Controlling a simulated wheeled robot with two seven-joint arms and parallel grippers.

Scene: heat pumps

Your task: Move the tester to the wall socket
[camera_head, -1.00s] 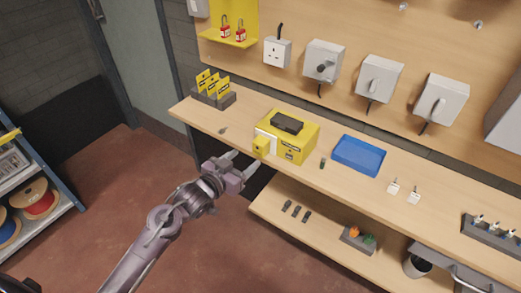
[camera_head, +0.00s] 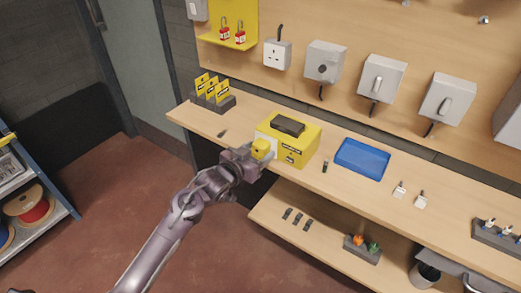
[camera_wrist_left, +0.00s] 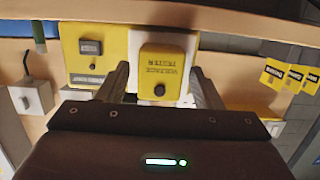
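The voltage tester (camera_head: 262,149) is a small yellow block at the front of a larger yellow box (camera_head: 300,145) on the bench. In the left wrist view the tester (camera_wrist_left: 162,66) shows its upside-down label, in front of a white panel. My left gripper (camera_head: 256,158) reaches in from the front. Its two fingers (camera_wrist_left: 160,84) stand on either side of the tester, open, with narrow gaps visible. The white wall socket (camera_head: 277,53) is on the back board, above and behind the yellow box. My right gripper is not in view.
A blue tray (camera_head: 362,157) lies right of the yellow box, with a small dark item (camera_head: 325,166) between them. A rack of yellow cards (camera_head: 213,95) stands on the left. Several grey switch boxes line the board. A lower shelf (camera_head: 275,215) sits beneath the bench.

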